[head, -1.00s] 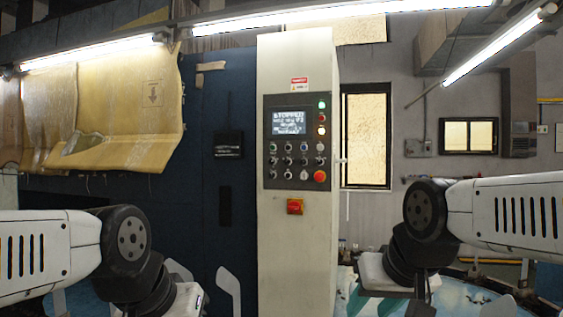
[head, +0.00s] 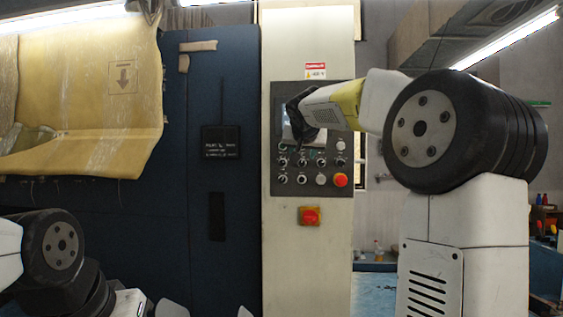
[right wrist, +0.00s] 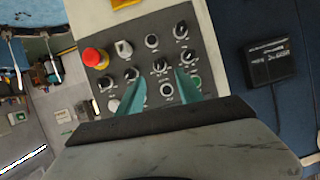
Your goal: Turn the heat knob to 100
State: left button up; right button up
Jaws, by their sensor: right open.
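The control panel (head: 335,187) is a dark plate on a cream cabinet, with several small black knobs in rows. The labels are too small to read, so I cannot tell which knob is the heat knob. My right gripper (head: 302,118) is in front of the panel's display and hides much of it in the head view. In the right wrist view, its two teal fingers (right wrist: 161,89) are apart and empty, over the knob area. A black knob (right wrist: 160,66) shows just beyond the gap between the fingertips. My left arm shows at lower left, with its fingertips out of view.
A red emergency button (head: 341,180) is at the panel's right edge. A red and yellow switch (head: 310,215) sits below the panel. A blue cabinet (head: 180,220) with a small black box (head: 221,141) stands to the left. A yellow sheet (head: 90,85) hangs at upper left.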

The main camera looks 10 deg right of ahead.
aim_at(302, 162)
jog(key=x, duration=0.7)
jog(key=shift+d+f, duration=0.1)
jog(key=shift+c, duration=0.4)
grip_shut()
